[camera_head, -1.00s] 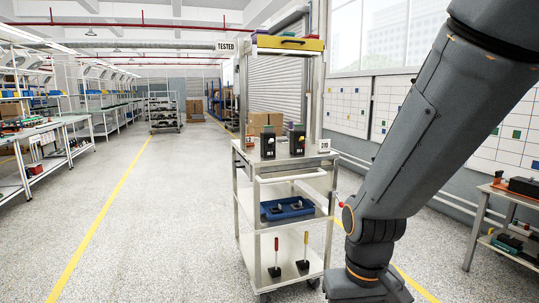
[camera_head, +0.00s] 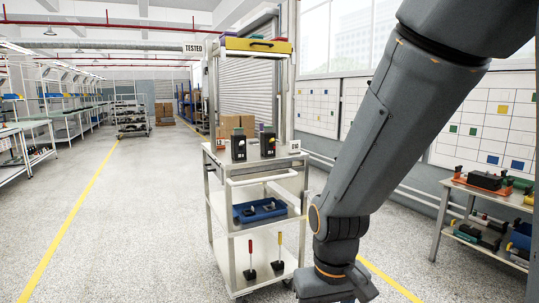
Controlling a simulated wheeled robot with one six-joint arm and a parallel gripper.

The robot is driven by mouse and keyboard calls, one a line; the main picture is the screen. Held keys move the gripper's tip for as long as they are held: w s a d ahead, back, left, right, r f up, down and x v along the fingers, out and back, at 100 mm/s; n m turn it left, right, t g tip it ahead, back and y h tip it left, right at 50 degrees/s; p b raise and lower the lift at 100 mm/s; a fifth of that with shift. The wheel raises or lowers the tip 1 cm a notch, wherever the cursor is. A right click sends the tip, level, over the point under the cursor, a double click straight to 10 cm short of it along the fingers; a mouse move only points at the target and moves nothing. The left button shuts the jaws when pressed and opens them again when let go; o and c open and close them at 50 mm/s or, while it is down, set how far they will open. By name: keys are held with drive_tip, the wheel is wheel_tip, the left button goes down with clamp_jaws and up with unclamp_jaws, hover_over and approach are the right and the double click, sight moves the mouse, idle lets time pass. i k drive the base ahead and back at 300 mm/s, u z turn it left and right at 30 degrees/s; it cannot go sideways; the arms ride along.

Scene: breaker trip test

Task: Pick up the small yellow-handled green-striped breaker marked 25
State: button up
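Two dark upright box-shaped units stand on the cart's (camera_head: 215,158) top shelf. The left unit (camera_head: 238,147) has a small pale or yellowish part on its front, and the right unit (camera_head: 268,143) stands beside it. Their stripes and numbers are too small to read, so I cannot tell whether either is the breaker marked 25. My arm comes down from the upper right, in front of the cart's right side. Its lower end is cut off by the bottom edge. My gripper's fingers do not show.
The cart's middle shelf holds a blue tray (camera_head: 260,217). Its bottom shelf holds a red-handled tool (camera_head: 250,258) and a yellow-handled tool (camera_head: 279,252). A side table (camera_head: 450,197) stands right.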

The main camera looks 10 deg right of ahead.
sight(267, 150)
drive_tip(key=z, duration=0.25)
drive_tip(key=i, duration=0.6)
drive_tip(key=z, duration=0.4)
drive_tip(key=i, duration=1.8)
drive_tip(key=u, duration=0.6)
